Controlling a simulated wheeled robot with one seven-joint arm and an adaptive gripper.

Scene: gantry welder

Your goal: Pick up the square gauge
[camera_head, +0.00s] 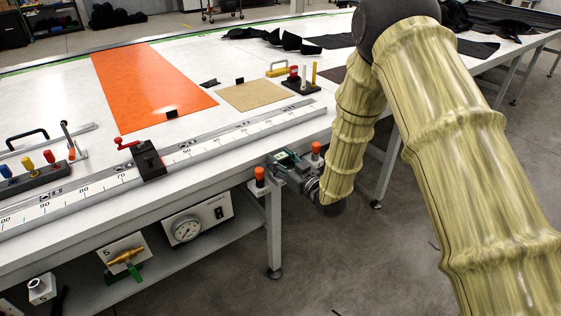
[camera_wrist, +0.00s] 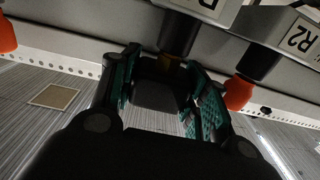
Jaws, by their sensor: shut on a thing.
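My gripper (camera_head: 284,164) is at the front edge of the white table, with its teal-padded fingers between two orange-capped pieces. In the wrist view my gripper (camera_wrist: 161,60) is shut on a dark piece (camera_wrist: 176,34) below a label plate with a letter R. I take this piece for the square gauge; its lower part is hidden between the fingers, so its shape cannot be told. It still reaches up to the plate.
The table (camera_head: 215,60) carries an orange sheet (camera_head: 148,82), a tan square sheet (camera_head: 257,95) and a long ruler (camera_head: 215,145) by the front edge. A box with a dial (camera_head: 188,230) is under the table. The floor (camera_head: 330,260) in front is clear.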

